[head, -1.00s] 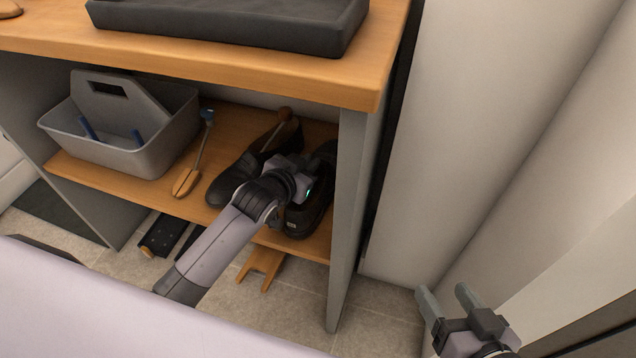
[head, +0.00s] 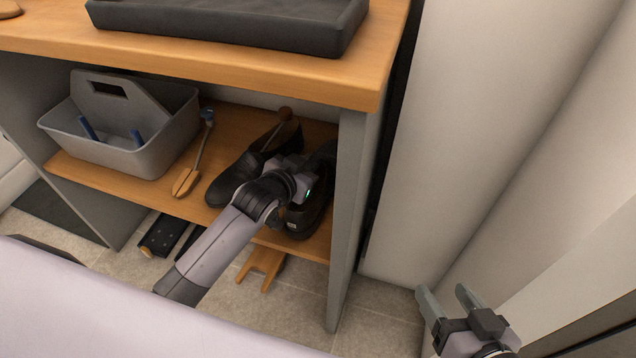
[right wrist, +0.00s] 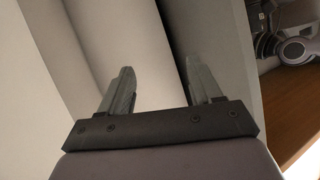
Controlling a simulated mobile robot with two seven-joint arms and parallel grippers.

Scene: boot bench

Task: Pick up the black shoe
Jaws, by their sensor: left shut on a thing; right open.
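Two dark shoes stand side by side on the wooden shelf of the bench in the head view. The right one is a black shoe (head: 304,221), close to the bench's grey side panel. The left one is a dark shoe (head: 232,182) with a wooden-knobbed stick in it. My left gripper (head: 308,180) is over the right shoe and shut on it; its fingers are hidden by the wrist. The shoe seems still at shelf height. My right gripper (head: 447,291) is open and empty at lower right, away from the bench; it also shows in the right wrist view (right wrist: 160,88).
A grey caddy (head: 130,155) and a wooden-ended brush (head: 186,182) are left of the shoes. The grey side panel (head: 350,220) and bench top (head: 200,55) bound the shelf opening. A wooden boot jack (head: 262,266) and a dark box (head: 160,237) lie on the floor below.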

